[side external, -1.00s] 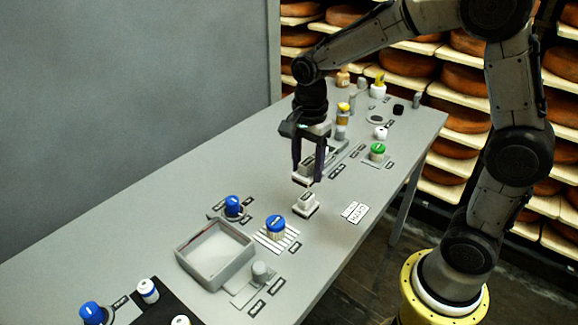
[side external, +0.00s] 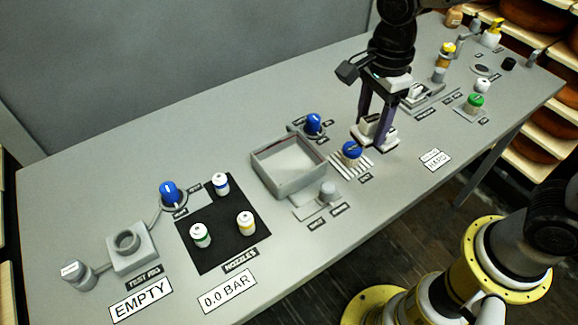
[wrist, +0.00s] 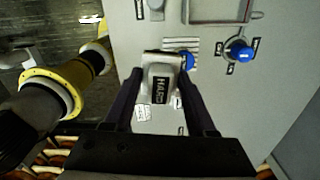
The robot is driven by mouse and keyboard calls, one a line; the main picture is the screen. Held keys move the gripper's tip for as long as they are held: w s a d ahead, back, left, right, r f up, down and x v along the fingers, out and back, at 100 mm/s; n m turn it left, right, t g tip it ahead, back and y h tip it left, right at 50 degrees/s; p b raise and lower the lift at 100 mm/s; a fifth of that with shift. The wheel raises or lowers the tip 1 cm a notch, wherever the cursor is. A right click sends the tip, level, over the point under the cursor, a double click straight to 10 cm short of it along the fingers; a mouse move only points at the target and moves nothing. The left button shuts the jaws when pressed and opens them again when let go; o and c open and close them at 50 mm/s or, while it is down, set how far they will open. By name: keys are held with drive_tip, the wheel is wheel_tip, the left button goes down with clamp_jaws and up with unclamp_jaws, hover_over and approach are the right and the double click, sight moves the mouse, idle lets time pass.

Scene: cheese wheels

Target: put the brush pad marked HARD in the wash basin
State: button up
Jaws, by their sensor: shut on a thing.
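The brush pad marked HARD (wrist: 160,88) is a pale block with a dark label, readable in the wrist view. In the side external view the pad (side external: 375,138) is between my fingertips, just right of a blue-capped knob. My gripper (side external: 377,128) points down and is shut on the pad; its fingers (wrist: 160,105) flank it in the wrist view. I cannot tell whether the pad clears the table. The wash basin (side external: 305,182), a square grey tray, stands left of my gripper. Its edge also shows at the top of the wrist view (wrist: 215,20).
The blue-capped knob (side external: 351,152) on a striped patch lies between pad and basin. Another blue knob (side external: 314,124) is behind the basin, and a grey knob (side external: 328,192) in front. A second pad (side external: 415,93) stands behind my gripper. Nozzles stand on a black mat (side external: 230,248).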

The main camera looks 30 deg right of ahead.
drive_tip(key=s+a+n, duration=0.2)
drive_tip(key=a, duration=0.2)
hover_over(289, 168)
drive_tip(key=f, duration=0.6)
drive_tip(key=s+f, duration=0.1)
drive_tip(key=f, duration=0.2)
drive_tip(key=shift+d, duration=0.1)
drive_tip(key=shift+w+a+f, duration=0.25)
drive_tip(key=shift+w+f, duration=0.25)
drive_tip(key=shift+f, duration=1.5)
drive_tip(key=shift+f, duration=0.15)
drive_tip(key=o, duration=1.4)
drive_tip(key=shift+c, duration=0.2)
